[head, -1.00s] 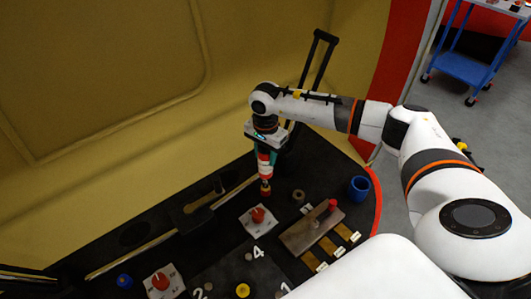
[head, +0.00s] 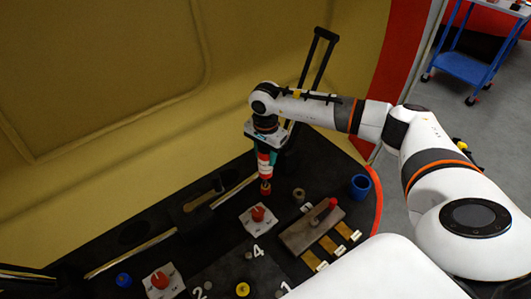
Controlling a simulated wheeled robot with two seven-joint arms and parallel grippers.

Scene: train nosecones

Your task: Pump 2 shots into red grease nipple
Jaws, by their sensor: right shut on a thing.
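My right gripper (head: 266,152) is shut on a red-and-white banded tool (head: 264,168). The tool hangs nearly upright over the black console, its reddish tip pointing down. The tip is just behind a white plate (head: 249,223) with a red knob-like fitting (head: 258,214). I cannot tell whether the tip touches anything. A second red fitting (head: 160,281) sits on a white plate at the lower left. I cannot tell which red part is the grease nipple. My left gripper is not in view.
The black console (head: 215,240) also carries a blue cup (head: 360,186), a lever plate with a red ball (head: 333,203), a grey ring (head: 298,194), a yellow button (head: 242,289) and a blue cap (head: 123,280). A yellow wall rises behind. A blue cart (head: 465,68) stands far right.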

